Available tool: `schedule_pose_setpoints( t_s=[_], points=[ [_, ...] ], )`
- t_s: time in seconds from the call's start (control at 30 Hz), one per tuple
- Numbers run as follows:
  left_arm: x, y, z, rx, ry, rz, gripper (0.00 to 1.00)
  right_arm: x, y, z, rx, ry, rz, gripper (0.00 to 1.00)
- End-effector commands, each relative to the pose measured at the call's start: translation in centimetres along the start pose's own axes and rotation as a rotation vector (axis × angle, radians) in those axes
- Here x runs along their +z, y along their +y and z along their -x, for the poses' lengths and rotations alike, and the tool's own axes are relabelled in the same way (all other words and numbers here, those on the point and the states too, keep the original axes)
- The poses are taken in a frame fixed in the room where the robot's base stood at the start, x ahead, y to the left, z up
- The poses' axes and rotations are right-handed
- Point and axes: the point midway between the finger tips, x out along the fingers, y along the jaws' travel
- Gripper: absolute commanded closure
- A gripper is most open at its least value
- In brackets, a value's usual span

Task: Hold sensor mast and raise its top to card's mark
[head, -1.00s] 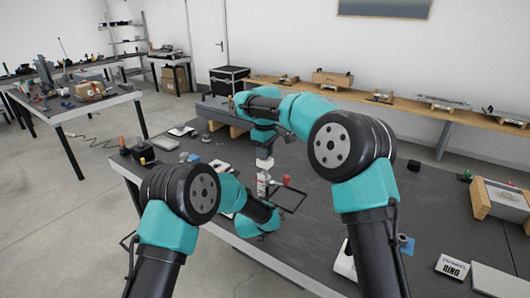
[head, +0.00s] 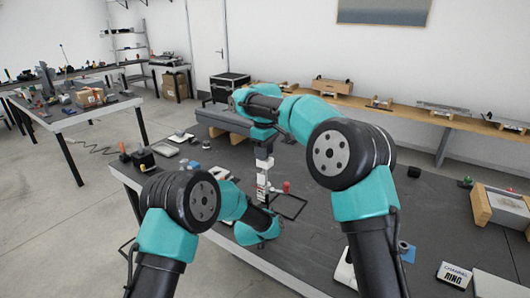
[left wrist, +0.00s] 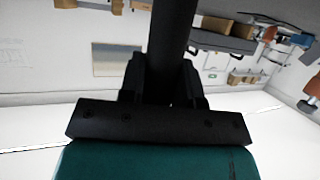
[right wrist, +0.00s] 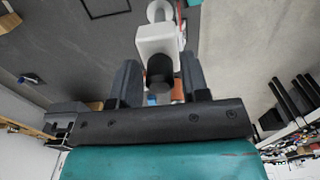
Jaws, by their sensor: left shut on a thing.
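The sensor mast (head: 263,182) stands on the dark bench in the head view, a thin upright with white parts. A white block (head: 263,163) is at its upper end, just below my right gripper (head: 264,147). In the right wrist view the white block (right wrist: 157,40) and a round black knob (right wrist: 160,72) lie between the fingers of my right gripper (right wrist: 158,80). Those fingers look apart, with gaps beside the knob. In the left wrist view my left gripper (left wrist: 166,85) is shut on the black post (left wrist: 172,30) of the mast. I cannot make out the card's mark.
A small red object (head: 286,186) stands just right of the mast. A white card with lettering (head: 453,274) and a wooden-ended box (head: 500,207) are at the right of the bench. The bench's middle right is clear. A long grey bar (head: 222,115) lies behind the arms.

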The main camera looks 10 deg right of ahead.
Motion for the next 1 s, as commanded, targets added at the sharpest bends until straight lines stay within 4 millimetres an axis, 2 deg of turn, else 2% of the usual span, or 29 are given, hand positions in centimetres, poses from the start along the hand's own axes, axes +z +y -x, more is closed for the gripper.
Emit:
schedule_pose_setpoints(
  t_s=[0.03, 0.1, 0.47, 0.67, 1.0],
  points=[
    [1.0, 0.0, 0.0, 0.002, -0.020, 0.002, 1.00, 0.0, 0.0, 0.0, 0.000, 0.000, 0.000, 0.53],
    [1.0, 0.1, 0.0, 0.002, -0.020, 0.002, 1.00, 0.0, 0.0, -0.1, 0.000, -0.001, 0.000, 0.48],
    [1.0, 0.1, 0.0, 0.002, -0.020, 0.002, 1.00, -0.1, 0.0, 0.5, 0.000, 0.001, 0.000, 0.48],
    [1.0, 0.1, 0.0, 0.002, -0.020, 0.002, 1.00, -0.1, 0.0, 2.8, 0.001, 0.002, -0.001, 0.48],
    [1.0, 0.1, 0.0, 0.002, -0.020, 0.002, 1.00, -0.1, 0.0, 8.2, 0.001, 0.002, -0.001, 0.48]
  ],
)
